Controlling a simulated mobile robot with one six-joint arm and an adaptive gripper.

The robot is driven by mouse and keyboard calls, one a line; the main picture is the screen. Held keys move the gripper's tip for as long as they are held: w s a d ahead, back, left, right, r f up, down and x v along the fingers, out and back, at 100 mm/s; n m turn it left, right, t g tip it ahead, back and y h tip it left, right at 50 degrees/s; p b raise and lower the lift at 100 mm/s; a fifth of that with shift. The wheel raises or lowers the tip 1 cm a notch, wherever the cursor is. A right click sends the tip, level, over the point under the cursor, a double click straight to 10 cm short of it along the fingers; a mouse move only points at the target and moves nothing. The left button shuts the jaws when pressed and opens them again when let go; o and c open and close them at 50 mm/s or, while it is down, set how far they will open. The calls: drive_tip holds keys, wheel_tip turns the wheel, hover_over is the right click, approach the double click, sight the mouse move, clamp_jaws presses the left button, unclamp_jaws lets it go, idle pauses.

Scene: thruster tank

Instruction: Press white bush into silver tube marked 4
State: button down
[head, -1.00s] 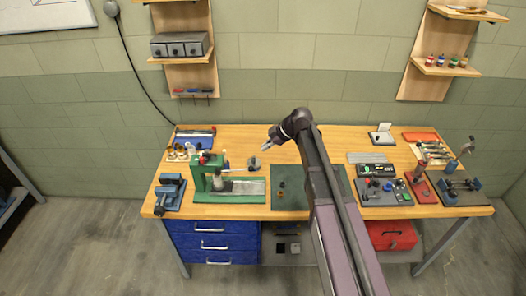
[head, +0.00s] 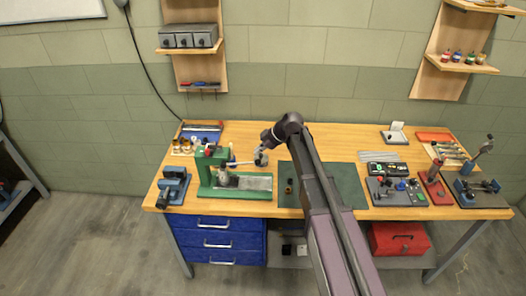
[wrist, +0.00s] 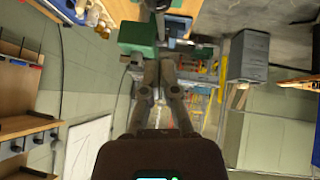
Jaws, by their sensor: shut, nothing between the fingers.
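My gripper (head: 263,147) is shut and empty, above the bench's back middle, just right of the green press. In the wrist view its two fingers (wrist: 158,68) are close together and point toward the green press (wrist: 137,33). The press (head: 205,172) stands on the left of the bench, with a pale lever (head: 242,163) reaching right toward my gripper. I cannot tell whether they touch. A small silvery part (head: 224,178) shows at the press. I cannot read any mark on it. I cannot make out the white bush.
A blue vise (head: 172,187) stands at the bench's left front. Small brass and white parts (head: 183,147) sit behind it. A dark green mat (head: 345,180) lies mid-bench, partly behind my arm. A control box (head: 395,192) and other fixtures fill the right. A grey object (head: 261,159) lies near my gripper.

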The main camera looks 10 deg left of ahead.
drive_tip(key=shift+w+d+f+b, duration=0.1)
drive_tip(key=shift+w+f+b, duration=0.1)
drive_tip(key=shift+f+b, duration=0.75)
drive_tip(key=shift+w+f+b, duration=0.2)
drive_tip(key=shift+f+b, duration=0.55)
drive_tip(key=shift+f, duration=0.25)
drive_tip(key=shift+d+f+b, duration=0.25)
drive_tip(key=shift+f+b, duration=0.7)
drive_tip(key=shift+b, duration=0.1)
drive_tip(key=shift+d+r, duration=0.1)
drive_tip(key=shift+r, duration=0.05)
wheel_tip(320, 180, up, 10)
drive_tip(key=p, duration=1)
hover_over(259, 161)
drive_tip(key=s+d, duration=0.2)
drive_tip(key=d, duration=0.4)
drive_tip(key=shift+w+d+r+p, duration=0.1)
drive_tip(key=shift+d+r+p, duration=0.45)
drive_tip(key=shift+d+p, duration=0.2)
